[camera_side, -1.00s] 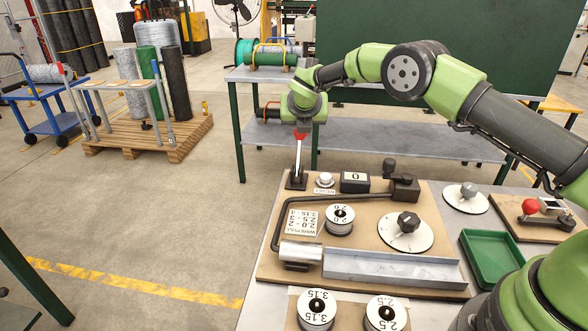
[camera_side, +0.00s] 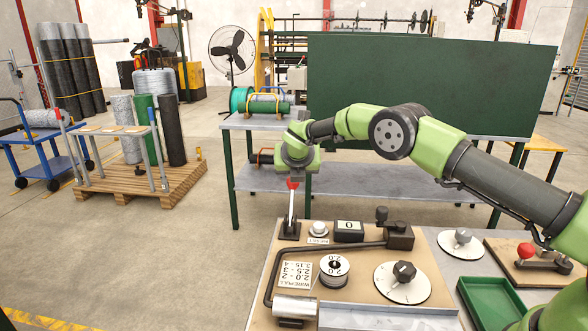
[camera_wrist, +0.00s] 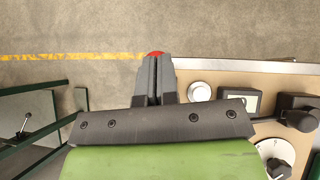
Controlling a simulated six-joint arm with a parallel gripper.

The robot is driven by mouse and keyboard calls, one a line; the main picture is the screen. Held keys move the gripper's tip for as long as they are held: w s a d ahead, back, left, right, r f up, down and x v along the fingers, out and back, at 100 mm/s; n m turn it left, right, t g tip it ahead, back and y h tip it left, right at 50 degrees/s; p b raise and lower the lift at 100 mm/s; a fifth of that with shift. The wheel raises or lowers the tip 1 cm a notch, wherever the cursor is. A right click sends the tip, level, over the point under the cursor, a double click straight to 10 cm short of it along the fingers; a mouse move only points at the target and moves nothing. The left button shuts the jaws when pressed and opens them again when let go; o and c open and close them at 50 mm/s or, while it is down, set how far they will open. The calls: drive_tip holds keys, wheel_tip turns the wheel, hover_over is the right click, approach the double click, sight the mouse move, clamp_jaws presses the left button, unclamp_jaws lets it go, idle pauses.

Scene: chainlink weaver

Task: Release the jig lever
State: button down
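A slim upright lever (camera_side: 291,207) with a red grip stands on a dark base at the back left corner of the tan jig board (camera_side: 446,296). My gripper (camera_side: 293,180) is directly above it, at the red grip. In the wrist view my fingers (camera_wrist: 156,68) are close together, with the red grip (camera_wrist: 156,53) showing just past their tips. They look shut on it, though the contact itself is mostly hidden. A second lever with a red knob (camera_side: 526,251) lies on a separate small board at the right, away from my gripper.
Beside the lever are a white button (camera_side: 319,229), a counter reading 0 (camera_side: 349,231), a bent dark bar (camera_side: 322,248), a wire spool (camera_side: 334,271) and a dial (camera_side: 402,284). A green tray (camera_side: 492,304) is at the right.

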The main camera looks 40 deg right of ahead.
drive_tip(key=s+a+r, duration=0.1)
drive_tip(key=s+r, duration=0.2)
drive_tip(key=r, duration=0.9)
drive_tip(key=shift+s+r, duration=0.15)
drive_tip(key=shift+r, duration=0.1)
drive_tip(key=shift+a, duration=0.1)
